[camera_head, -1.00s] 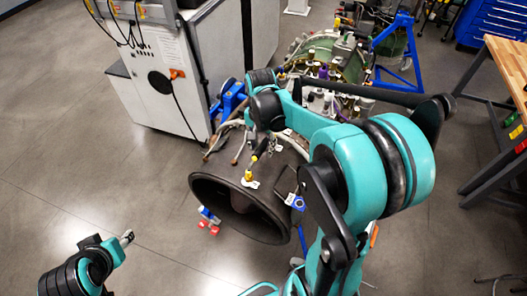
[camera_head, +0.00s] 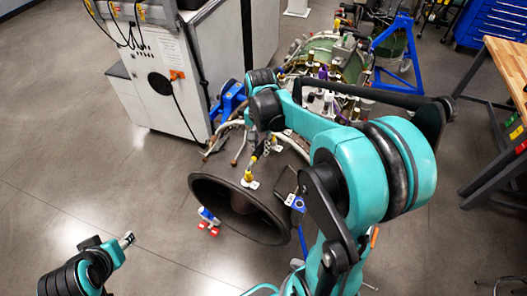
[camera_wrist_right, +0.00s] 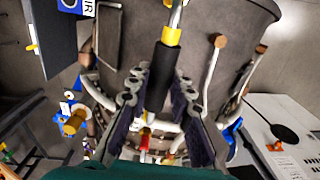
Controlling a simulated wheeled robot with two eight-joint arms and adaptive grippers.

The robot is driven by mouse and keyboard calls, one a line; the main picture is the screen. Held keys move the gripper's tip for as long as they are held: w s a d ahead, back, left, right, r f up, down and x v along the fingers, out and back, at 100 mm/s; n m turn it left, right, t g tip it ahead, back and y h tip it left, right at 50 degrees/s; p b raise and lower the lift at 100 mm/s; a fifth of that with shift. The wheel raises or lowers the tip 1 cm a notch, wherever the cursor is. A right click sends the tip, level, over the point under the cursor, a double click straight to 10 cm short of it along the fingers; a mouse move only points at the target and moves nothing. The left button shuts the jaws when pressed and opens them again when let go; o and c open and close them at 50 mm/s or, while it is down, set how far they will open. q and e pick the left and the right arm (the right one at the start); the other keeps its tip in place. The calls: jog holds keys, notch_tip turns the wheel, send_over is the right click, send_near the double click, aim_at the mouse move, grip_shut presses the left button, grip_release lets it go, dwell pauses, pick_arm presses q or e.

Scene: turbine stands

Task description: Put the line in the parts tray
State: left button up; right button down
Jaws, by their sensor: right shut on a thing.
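The line (camera_wrist_right: 160,80) shows in the right wrist view as a black sleeve with a yellow collar and a metal rod beyond it. My right gripper (camera_wrist_right: 162,105) has its two dark-padded fingers on either side of the black sleeve and is shut on it. In the head view the line's yellow end (camera_head: 248,176) shows over the dark turbine cone (camera_head: 235,215), just below my right gripper (camera_head: 265,142). I cannot tell whether the line touches the cone. My left gripper (camera_head: 127,239) is at the lower left over bare floor, small in view. I cannot make out a parts tray.
A white cabinet (camera_head: 165,75) stands left of the turbine. A blue stand (camera_head: 395,45) and the green engine section (camera_head: 325,48) are behind it. A wooden bench (camera_head: 512,70) and blue drawers (camera_head: 490,22) are at the right. The floor at left is clear.

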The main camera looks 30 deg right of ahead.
aim_at(261, 146)
jog(key=shift+r+p, duration=0.5)
jog(key=shift+r, duration=0.2)
jog(key=shift+r+p, duration=0.55)
jog(key=shift+r, duration=0.3)
jog(key=shift+f, duration=0.1)
